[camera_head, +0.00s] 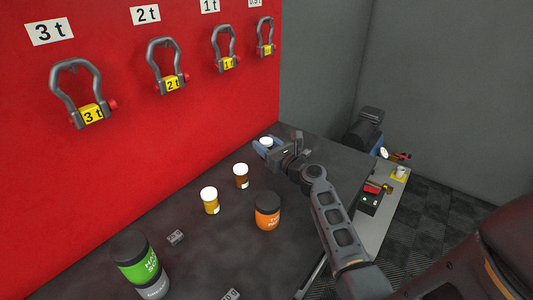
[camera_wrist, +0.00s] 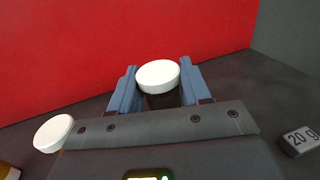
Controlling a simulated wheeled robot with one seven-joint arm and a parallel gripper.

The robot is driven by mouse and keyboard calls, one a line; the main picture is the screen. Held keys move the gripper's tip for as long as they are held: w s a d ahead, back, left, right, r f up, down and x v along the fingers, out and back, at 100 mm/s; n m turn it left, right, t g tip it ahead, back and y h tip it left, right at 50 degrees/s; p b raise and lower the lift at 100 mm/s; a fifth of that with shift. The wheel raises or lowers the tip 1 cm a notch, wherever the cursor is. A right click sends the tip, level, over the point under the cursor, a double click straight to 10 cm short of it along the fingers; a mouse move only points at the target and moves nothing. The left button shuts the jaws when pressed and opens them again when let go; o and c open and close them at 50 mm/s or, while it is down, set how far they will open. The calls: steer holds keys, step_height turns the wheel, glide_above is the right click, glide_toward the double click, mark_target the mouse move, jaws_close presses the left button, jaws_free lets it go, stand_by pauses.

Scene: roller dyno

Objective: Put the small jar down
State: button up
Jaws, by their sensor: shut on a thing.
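The small jar shows a white lid (camera_head: 266,141) at the far end of the dark bench top. In the wrist view its lid (camera_wrist: 158,75) sits between the two blue fingers, with a dark strip of its body below. My gripper (camera_head: 268,147) is shut on this jar, one finger on each side. The jar looks upright. Its lower part and base are hidden by my gripper, so I cannot tell whether it touches the bench.
Two amber jars with white lids (camera_head: 210,201) (camera_head: 241,176) stand nearer on the bench (camera_head: 190,265). An orange black-lidded jar (camera_head: 267,212) and a green-labelled jar (camera_head: 137,257) stand closer. A 20 g block (camera_wrist: 299,141) lies right of my gripper. A red wall (camera_head: 130,140) with shackles rises behind.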

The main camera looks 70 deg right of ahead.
steer(key=shift+f, duration=1.2)
steer(key=shift+f+b, duration=0.1)
steer(key=shift+b, duration=0.2)
steer(key=shift+f, duration=0.15)
steer(key=o, duration=1.1)
steer(key=shift+r, duration=0.2)
steer(key=v, duration=1.2)
steer(key=shift+b, duration=0.4)
